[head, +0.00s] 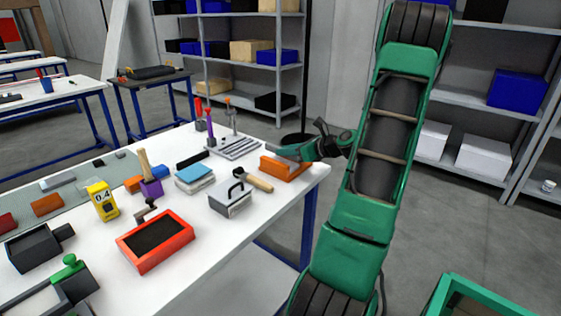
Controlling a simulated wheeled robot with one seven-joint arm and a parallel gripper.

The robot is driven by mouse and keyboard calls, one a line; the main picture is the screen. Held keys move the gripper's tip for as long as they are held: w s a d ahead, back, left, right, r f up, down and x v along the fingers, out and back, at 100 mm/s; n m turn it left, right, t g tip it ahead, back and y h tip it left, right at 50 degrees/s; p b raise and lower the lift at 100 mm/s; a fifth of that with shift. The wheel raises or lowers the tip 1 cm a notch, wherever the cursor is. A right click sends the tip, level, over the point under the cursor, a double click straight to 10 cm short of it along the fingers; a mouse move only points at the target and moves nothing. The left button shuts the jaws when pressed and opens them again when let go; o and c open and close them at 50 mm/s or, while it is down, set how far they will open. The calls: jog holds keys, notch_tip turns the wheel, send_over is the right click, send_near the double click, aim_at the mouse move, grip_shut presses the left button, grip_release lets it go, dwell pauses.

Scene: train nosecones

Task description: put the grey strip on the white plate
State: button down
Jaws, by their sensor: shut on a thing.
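My gripper (303,149) is at the far right corner of the white table, above an orange block (284,168). It is shut on a grey piece that looks like the grey strip (287,150), which points left from the fingers, just above or touching the orange block; I cannot tell which. A pale slotted plate (234,148) with upright posts lies to the left of the gripper and may be the white plate. The fingertips are small and partly hidden.
On the white table (222,240) stand a grey box with a black handle (232,202), a wooden-handled tool (258,183), a red-orange tray (154,240), a blue-topped stack (194,178) and a yellow meter (103,201). The table's right front area is clear. Shelves (471,109) stand behind.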

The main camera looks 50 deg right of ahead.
aim_at(288, 157)
jog(key=shift+f, duration=1.5)
jog(key=c, duration=2)
grip_release()
jog(key=shift+f, duration=0.1)
jog(key=shift+c, duration=0.2)
